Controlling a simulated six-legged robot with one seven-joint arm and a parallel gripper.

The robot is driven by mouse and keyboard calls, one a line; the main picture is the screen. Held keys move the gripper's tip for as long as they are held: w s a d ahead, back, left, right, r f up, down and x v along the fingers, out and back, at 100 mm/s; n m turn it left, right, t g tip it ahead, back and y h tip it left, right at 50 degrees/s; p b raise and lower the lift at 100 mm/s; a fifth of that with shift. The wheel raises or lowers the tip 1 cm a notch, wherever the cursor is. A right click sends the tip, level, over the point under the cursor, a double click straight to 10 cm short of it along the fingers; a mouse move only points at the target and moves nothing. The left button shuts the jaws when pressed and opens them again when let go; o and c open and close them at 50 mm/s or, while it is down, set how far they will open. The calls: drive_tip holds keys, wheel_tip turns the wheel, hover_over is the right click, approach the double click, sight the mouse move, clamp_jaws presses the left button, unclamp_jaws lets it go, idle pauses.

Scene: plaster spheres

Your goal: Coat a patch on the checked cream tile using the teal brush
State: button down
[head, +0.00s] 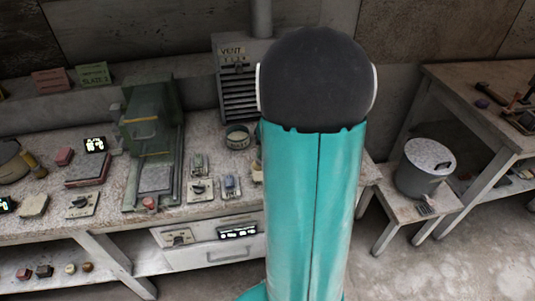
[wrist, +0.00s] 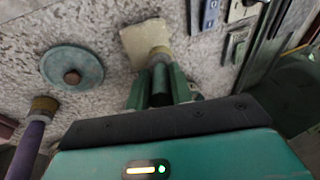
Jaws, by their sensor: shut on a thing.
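In the wrist view my gripper (wrist: 160,88) is shut on the teal brush (wrist: 160,56), with the handle between the two green fingers. The brush's tan end points away from me and overlaps the lower right edge of the cream tile (wrist: 142,37). The tile is a pale square lying on the speckled bench top. I cannot tell whether the bristles touch it, and its checks do not show clearly. In the head view my teal arm hides the gripper, brush and tile.
In the wrist view a green round lid (wrist: 72,68) with a brown knob lies left of the tile, and a purple-handled brush (wrist: 32,140) is at lower left. In the head view, a green frame (head: 148,150) stands on the bench (head: 60,222), and a grey bucket (head: 425,170) at right.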

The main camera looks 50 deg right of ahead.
drive_tip(key=shift+w+d, duration=0.5)
drive_tip(key=shift+w, duration=0.25)
drive_tip(key=shift+s+a, duration=0.55)
drive_tip(key=shift+s, duration=0.25)
drive_tip(key=shift+s+a, duration=0.5)
drive_tip(key=shift+s, duration=0.25)
drive_tip(key=shift+w+d, duration=0.55)
drive_tip(key=shift+w, duration=0.25)
drive_tip(key=shift+w+d, duration=0.5)
drive_tip(key=shift+w, duration=0.25)
drive_tip(key=shift+s+a+r, duration=0.5)
drive_tip(key=shift+s+r, duration=0.15)
drive_tip(key=shift+s, duration=0.15)
